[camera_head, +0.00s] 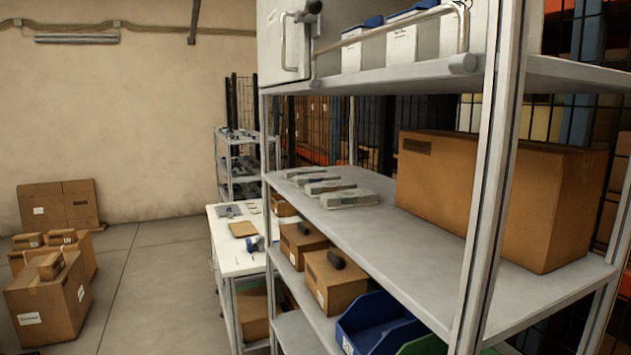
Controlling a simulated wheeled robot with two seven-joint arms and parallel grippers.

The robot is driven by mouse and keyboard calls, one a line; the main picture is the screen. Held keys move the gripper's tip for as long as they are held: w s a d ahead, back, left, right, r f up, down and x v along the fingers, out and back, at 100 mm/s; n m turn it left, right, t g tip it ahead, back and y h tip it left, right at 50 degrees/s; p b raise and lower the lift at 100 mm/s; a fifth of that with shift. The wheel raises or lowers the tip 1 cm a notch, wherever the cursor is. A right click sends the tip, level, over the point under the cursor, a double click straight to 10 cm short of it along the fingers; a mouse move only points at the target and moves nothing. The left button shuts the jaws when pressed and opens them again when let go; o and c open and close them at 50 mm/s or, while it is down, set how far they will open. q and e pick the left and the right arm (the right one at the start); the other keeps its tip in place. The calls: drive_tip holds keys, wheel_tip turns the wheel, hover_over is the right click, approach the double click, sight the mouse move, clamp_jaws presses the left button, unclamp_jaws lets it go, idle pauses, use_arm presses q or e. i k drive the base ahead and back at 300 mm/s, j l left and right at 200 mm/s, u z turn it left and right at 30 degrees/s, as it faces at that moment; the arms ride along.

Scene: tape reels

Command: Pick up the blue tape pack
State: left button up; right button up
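I cannot make out a thing that is clearly the blue tape pack. Neither of my grippers is in view.
A large cardboard box (437,180) fills the right of the middle shelf. Below are smaller boxes (336,285), a blue bin (372,318) and a green bin (424,346). A rack post (487,185) stands in front. Cartons (50,305) stand left; the floor between is clear.

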sight(298, 181)
drive_tip(key=i+j+z, duration=0.1)
drive_tip(key=i+j, duration=0.15)
drive_tip(key=i+j+z, duration=0.1)
drive_tip(key=j, duration=0.25)
drive_tip(key=i+j+z, duration=0.1)
drive_tip(key=i+j, duration=0.25)
drive_tip(key=i+j+z, duration=0.15)
drive_tip(key=j, duration=0.2)
drive_tip(key=i+j+z, duration=0.1)
drive_tip(key=i+j, duration=0.15)
drive_tip(key=j, duration=0.1)
